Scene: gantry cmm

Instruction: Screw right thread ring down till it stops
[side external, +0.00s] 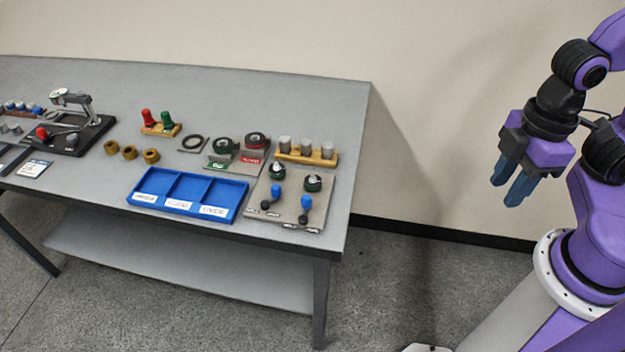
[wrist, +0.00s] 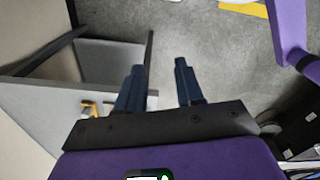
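My gripper (side external: 506,191) hangs in the air right of the table, well away from the work. Its two blue fingers are apart with nothing between them; the gap also shows in the wrist view (wrist: 159,68). On a grey board at the table's right front, a left dark ring with a pale top (side external: 277,170) and a right one (side external: 313,183) stand above two blue-handled tools. Behind, a left dark ring (side external: 223,146) and a right dark ring with red (side external: 256,141) sit on a plate with green and red labels. I cannot tell which pair is the thread rings.
The grey table (side external: 300,90) has a blue three-part tray (side external: 190,176) at its front. A wooden rack with grey cylinders (side external: 306,151), brass rings (side external: 130,152), red and green plugs (side external: 156,120) and a black-based stand (side external: 90,135) also stand there. The back of the table is clear.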

